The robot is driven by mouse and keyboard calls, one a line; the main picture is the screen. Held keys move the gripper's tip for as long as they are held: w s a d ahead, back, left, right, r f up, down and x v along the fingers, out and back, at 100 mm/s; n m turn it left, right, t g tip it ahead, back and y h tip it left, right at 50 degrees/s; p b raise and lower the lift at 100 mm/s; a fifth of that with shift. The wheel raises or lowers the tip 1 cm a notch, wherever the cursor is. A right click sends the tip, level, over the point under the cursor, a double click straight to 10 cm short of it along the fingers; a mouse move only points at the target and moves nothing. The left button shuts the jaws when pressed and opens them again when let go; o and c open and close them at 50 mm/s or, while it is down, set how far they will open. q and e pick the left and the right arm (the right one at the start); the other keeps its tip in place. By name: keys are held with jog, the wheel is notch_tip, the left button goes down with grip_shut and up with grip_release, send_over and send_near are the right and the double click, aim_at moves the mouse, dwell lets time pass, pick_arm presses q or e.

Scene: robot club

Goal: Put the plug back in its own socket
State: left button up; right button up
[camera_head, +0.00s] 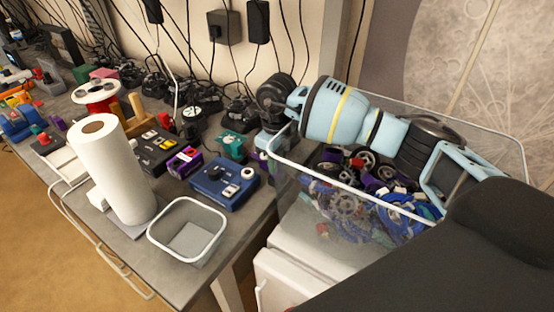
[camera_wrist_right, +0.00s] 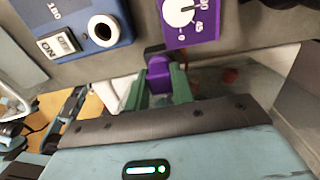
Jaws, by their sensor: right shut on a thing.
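My right gripper (camera_head: 264,150) is at the table's right edge, beside a blue box (camera_head: 226,184) and partly hidden in the head view. In the right wrist view its green fingers (camera_wrist_right: 159,88) are shut on a purple plug (camera_wrist_right: 159,72). Beyond the plug are the blue box (camera_wrist_right: 72,22), with an ON/OFF switch and a round white ring with a dark centre, and a purple box (camera_wrist_right: 190,22) with a white dial. I cannot tell which opening is the plug's socket. My left gripper is not in view.
A clear bin (camera_head: 300,172) full of wheels and gears stands under my right arm. An open, empty tray (camera_head: 188,232) and a white paper roll (camera_head: 112,170) stand near the table's front. Several chargers and cables crowd the back.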

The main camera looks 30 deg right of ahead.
jog(key=shift+f, duration=0.2)
dwell(0.5)
jog(key=o, duration=1)
jog(key=shift+r, duration=3.95)
jog(key=shift+f, duration=0.1)
